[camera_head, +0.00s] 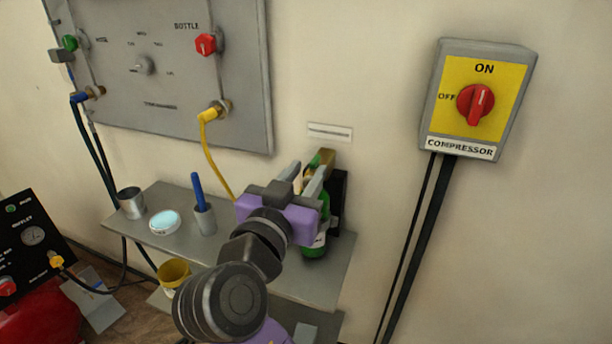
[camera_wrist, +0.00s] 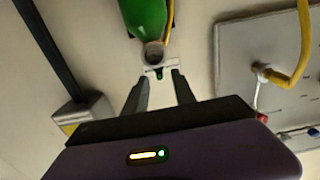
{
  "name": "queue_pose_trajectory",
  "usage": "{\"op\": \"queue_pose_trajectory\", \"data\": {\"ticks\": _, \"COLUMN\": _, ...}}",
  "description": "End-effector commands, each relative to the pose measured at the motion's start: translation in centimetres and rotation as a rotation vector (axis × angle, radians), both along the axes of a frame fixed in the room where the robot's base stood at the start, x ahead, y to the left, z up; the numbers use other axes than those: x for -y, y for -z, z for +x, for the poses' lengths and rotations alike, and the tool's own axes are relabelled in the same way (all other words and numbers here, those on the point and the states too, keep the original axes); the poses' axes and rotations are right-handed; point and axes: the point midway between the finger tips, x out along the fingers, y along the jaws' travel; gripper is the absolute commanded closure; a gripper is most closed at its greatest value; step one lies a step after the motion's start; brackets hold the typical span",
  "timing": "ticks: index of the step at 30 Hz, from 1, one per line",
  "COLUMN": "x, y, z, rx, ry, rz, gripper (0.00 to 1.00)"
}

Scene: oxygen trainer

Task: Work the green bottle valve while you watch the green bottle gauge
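The green bottle (camera_head: 316,246) stands on the grey shelf against the wall, largely hidden behind my gripper (camera_head: 309,170). It also shows at the top of the wrist view (camera_wrist: 143,14), with a round grey end (camera_wrist: 153,52) towards my fingers. A small green part (camera_wrist: 159,74), perhaps the bottle valve's knob, shows between and just beyond my fingertips (camera_wrist: 162,76). In the head view, brass and green parts show by the fingertips. My fingers are apart with no clear contact visible. I cannot make out the bottle gauge's face.
The shelf (camera_head: 160,200) also holds a metal cup (camera_head: 131,203), a pale blue-topped dish (camera_head: 165,221) and a grey holder (camera_head: 204,219) with a blue stick. A grey panel (camera_head: 175,85) with a yellow hose (camera_head: 211,150) hangs above. The compressor switch (camera_head: 476,103) is right.

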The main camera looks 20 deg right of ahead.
Motion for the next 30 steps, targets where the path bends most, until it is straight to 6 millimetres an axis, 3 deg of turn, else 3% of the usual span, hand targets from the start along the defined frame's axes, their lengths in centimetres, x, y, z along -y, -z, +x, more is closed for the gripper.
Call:
{"op": "queue_pose_trajectory", "data": {"ticks": 5, "x": 0.0, "y": -0.1, "z": 0.0, "rx": 0.000, "ry": 0.000, "rz": 0.000, "gripper": 0.68}}
{"op": "queue_pose_trajectory", "data": {"ticks": 15, "x": 0.0, "y": -2.4, "z": -0.3, "rx": -0.073, "ry": 0.004, "rz": -0.043, "gripper": 0.68}}
{"op": "queue_pose_trajectory", "data": {"ticks": 20, "x": 0.3, "y": -2.0, "z": -0.4, "rx": -0.077, "ry": 0.008, "rz": -0.049, "gripper": 0.68}}
{"op": "queue_pose_trajectory", "data": {"ticks": 25, "x": 0.5, "y": -0.3, "z": -0.1, "rx": -0.032, "ry": 0.006, "rz": -0.025, "gripper": 0.68}}
{"op": "queue_pose_trajectory", "data": {"ticks": 30, "x": 0.9, "y": -0.5, "z": 0.6, "rx": 0.001, "ry": 0.003, "rz": 0.000, "gripper": 0.68}}
